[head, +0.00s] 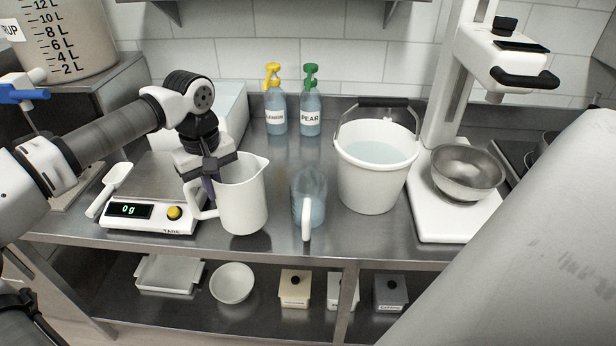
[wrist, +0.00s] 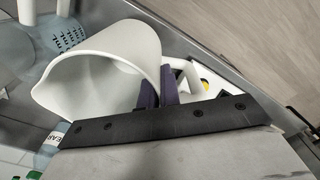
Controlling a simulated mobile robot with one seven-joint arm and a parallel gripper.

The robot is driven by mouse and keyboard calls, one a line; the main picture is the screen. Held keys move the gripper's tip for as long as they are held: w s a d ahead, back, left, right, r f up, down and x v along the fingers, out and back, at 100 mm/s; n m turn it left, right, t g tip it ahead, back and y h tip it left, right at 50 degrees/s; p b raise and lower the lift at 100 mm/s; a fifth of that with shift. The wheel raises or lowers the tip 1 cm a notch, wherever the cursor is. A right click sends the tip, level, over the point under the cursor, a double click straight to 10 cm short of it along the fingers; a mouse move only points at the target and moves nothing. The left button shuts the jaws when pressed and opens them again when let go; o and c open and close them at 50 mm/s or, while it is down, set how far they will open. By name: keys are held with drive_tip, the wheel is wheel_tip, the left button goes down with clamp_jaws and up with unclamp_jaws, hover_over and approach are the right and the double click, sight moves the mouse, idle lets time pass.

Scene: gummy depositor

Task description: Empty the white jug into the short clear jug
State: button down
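The white jug (head: 243,200) stands upright at the counter's front, its spout to the right. I cannot tell whether its base touches the counter.
A white bucket (head: 369,180) of liquid stands right of the clear jug. LEMON (head: 276,112) and PEAR (head: 311,115) bottles stand behind. A scale (head: 150,215) reading 0 g is at left. A steel bowl (head: 467,172) sits on a white machine at right.

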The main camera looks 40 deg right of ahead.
wheel_tip(320, 180, up, 2)
drive_tip(key=shift+r, duration=0.15)
drive_tip(key=s+a+b, duration=0.2)
drive_tip(key=s+a, duration=0.2)
drive_tip(key=s, duration=0.2)
drive_tip(key=shift+s+a, duration=0.15)
drive_tip(key=shift+s, duration=0.25)
idle(0.7)
